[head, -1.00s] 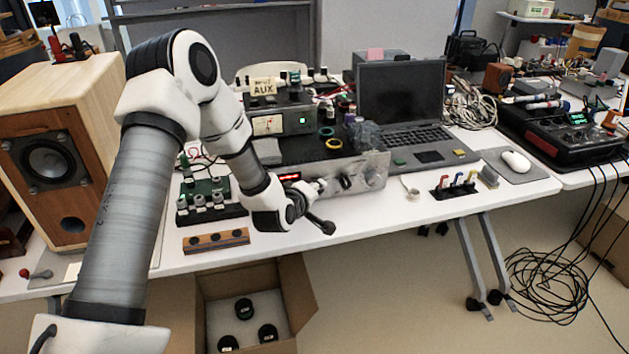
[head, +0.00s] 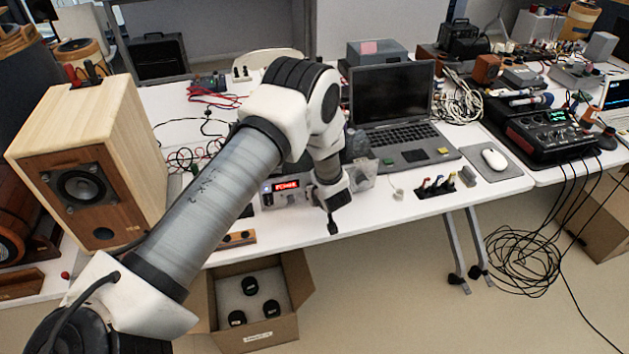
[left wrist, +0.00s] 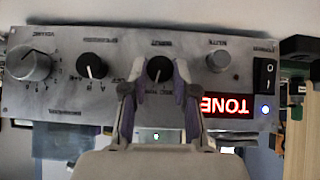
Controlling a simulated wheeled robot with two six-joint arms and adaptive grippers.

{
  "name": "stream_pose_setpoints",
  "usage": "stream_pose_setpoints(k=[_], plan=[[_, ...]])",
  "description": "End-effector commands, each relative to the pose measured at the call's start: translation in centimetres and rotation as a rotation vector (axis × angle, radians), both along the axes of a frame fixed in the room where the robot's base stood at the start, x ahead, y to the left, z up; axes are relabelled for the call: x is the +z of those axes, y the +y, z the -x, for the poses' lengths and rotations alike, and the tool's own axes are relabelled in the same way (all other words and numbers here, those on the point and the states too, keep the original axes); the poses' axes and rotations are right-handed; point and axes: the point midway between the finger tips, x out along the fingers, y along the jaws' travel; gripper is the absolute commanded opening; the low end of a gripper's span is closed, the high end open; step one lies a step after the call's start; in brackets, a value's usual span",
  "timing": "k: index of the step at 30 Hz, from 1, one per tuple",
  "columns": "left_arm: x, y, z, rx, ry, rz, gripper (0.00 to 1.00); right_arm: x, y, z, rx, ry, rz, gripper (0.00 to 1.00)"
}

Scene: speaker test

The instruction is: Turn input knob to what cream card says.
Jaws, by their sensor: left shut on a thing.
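The amplifier's silver front panel (left wrist: 215,130) shows upside down in the left wrist view. Its red display (left wrist: 227,105) reads TONE. My left gripper (left wrist: 160,88) is shut on a black knob (left wrist: 159,68) with a white pointer line, in the middle of the panel; its small lettering is too blurred to read surely. Another black knob (left wrist: 91,66) and silver knobs (left wrist: 30,63) sit on the same panel. My right gripper is not seen.
A wooden speaker (head: 130,150) stands left. A laptop (head: 395,105) and mouse (head: 494,159) are right of the amplifier. A rocker switch (left wrist: 264,75) is beside the display. A cardboard box (head: 255,335) with black round pieces is on the floor below.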

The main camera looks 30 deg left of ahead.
Motion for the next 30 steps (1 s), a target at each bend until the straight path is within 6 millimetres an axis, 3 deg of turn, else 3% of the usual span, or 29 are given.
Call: stream_pose_setpoints(k=[1, 3, 8, 21, 30], plan=[[0.5, -0.2, -0.1, -0.002, 0.031, -0.026, 0.0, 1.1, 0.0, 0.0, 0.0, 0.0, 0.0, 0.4], [0.3, -0.3, -0.2, -0.001, 0.08, -0.068, 0.0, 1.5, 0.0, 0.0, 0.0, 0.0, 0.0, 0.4], [-0.2, -0.4, -0.4, -0.001, 0.193, -0.168, 0.0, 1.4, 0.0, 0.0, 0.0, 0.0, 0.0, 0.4], [-0.9, -0.6, -0.8, 0.0, 0.484, -0.417, 0.0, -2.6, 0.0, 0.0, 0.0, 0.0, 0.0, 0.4], [-0.7, -0.7, -1.0, -0.002, 0.596, -0.513, 0.0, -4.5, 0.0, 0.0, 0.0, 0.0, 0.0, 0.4]])
